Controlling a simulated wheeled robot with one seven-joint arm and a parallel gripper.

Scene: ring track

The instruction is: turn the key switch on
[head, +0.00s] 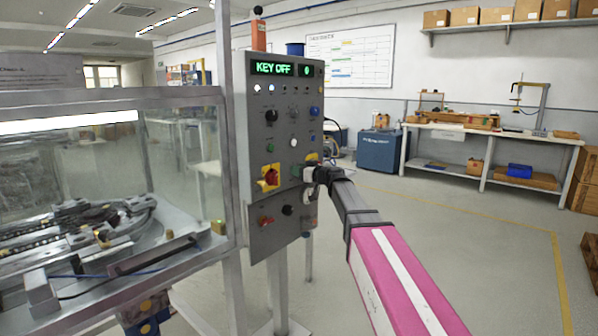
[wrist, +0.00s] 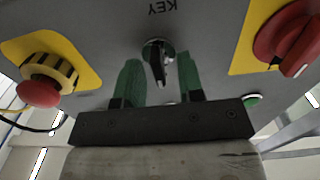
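The grey control panel (head: 285,115) stands upright, and its green display (head: 273,69) reads "KEY OFF". In the wrist view the key switch (wrist: 157,50) has a round metal collar and a dark key, under an upside-down "KEY" label (wrist: 162,6). My gripper (wrist: 159,72) is open, with one green finger on each side of the key and a gap on both sides. I cannot tell how deep the fingers reach around it. In the head view my gripper (head: 312,177) is at the panel's lower right and hides the key switch.
A red rotary switch on yellow (head: 269,178) is left of my gripper; it also shows in the wrist view (wrist: 288,35). A red emergency button (wrist: 40,92) is on the other side. A glass-walled ring track enclosure (head: 110,190) stands left. Open floor lies right.

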